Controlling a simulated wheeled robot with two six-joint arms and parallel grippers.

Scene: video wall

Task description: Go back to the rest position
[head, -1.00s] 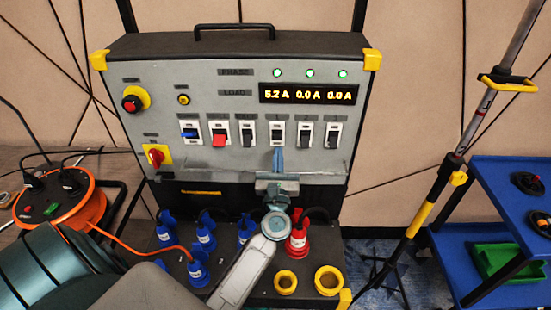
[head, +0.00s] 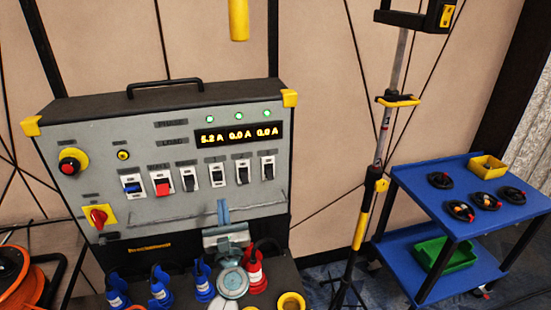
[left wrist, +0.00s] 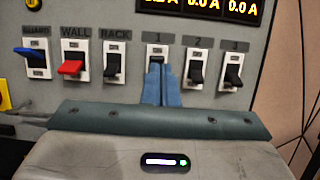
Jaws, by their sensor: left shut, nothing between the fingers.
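My left gripper (head: 222,211) is in front of the power distribution panel (head: 125,215), its blue fingers together and empty. In the left wrist view the shut fingers (left wrist: 161,84) reach up to the lower part of the switch marked 1 (left wrist: 155,60) and partly cover it. I cannot tell whether they touch it. The blue switch (left wrist: 36,57), the red WALL switch (left wrist: 73,66) and the switches marked 2 (left wrist: 197,72) and 3 (left wrist: 233,74) are clear of the fingers. The display (head: 238,135) reads 5.2 A, 0.0 A, 0.0 A. My right gripper is not in view.
Blue plugs (head: 160,288) and a red plug (head: 254,268) sit below the panel. An orange cable reel (head: 20,280) is at the left. A stand with a pole (head: 368,205) and a blue cart (head: 470,208) with cables and bins are at the right.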

